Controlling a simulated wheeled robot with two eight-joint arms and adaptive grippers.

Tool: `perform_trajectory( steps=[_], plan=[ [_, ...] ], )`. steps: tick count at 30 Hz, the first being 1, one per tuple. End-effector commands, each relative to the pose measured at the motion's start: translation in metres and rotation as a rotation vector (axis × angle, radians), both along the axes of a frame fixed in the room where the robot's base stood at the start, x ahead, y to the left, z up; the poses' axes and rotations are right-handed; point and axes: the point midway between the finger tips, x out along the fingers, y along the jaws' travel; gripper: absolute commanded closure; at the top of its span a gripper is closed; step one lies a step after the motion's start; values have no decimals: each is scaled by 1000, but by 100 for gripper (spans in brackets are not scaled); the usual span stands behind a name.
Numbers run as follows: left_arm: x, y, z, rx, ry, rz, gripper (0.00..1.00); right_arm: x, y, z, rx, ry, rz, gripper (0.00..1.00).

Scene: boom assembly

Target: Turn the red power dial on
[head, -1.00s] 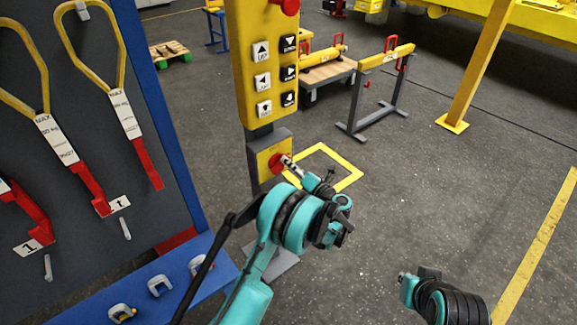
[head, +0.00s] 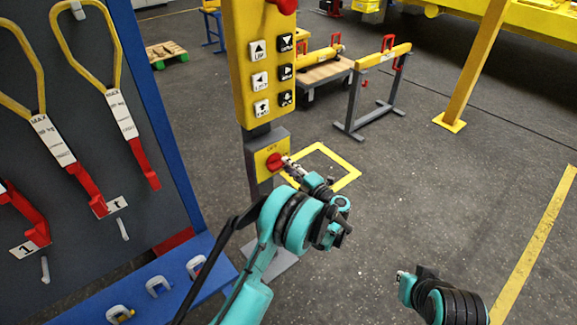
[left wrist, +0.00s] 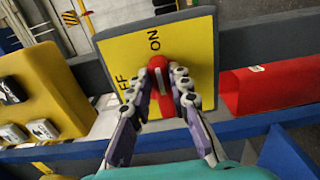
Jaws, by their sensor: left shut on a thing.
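The red power dial (head: 274,162) sits on a yellow plate on the grey box low on the control post. It also shows in the left wrist view (left wrist: 157,64), where the plate (left wrist: 190,45) carries the word ON above the dial and a partly hidden OFF to its left. My left gripper (head: 287,163) is shut on the dial, with one finger (left wrist: 140,92) on its left side and the other (left wrist: 184,88) on its right. The fingers partly cover the dial. My right gripper (head: 402,275) shows small at the lower right, away from the post; its jaw opening is unclear.
The yellow panel (head: 246,85) with black and white arrow buttons stands above the dial box. A dark board (head: 85,130) with hanging yellow slings and a blue ledge (head: 215,262) lies left. Grey floor to the right is open, with a trestle (head: 372,90) farther back.

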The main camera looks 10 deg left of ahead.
Motion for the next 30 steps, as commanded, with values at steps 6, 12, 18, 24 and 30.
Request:
perform_trajectory(
  steps=[6, 12, 18, 24, 30],
  plan=[
    [1, 0, 0, 11, 12, -2, 100, 0, 0, 0, 0, 0, 0, 100],
    [1, 0, 0, 11, 13, -2, 100, 0, 0, 0, 0, 0, 0, 100],
    [1, 0, 0, 10, 13, -2, 60, 0, 0, 0, 0, 0, 0, 100],
    [0, 0, 0, 9, 12, -1, 60, 0, 0, 0, 0, 0, 0, 100],
    [-6, -9, 0, 9, 12, -3, 60, 0, 0, 0, 0, 0, 0, 100]
  ],
)
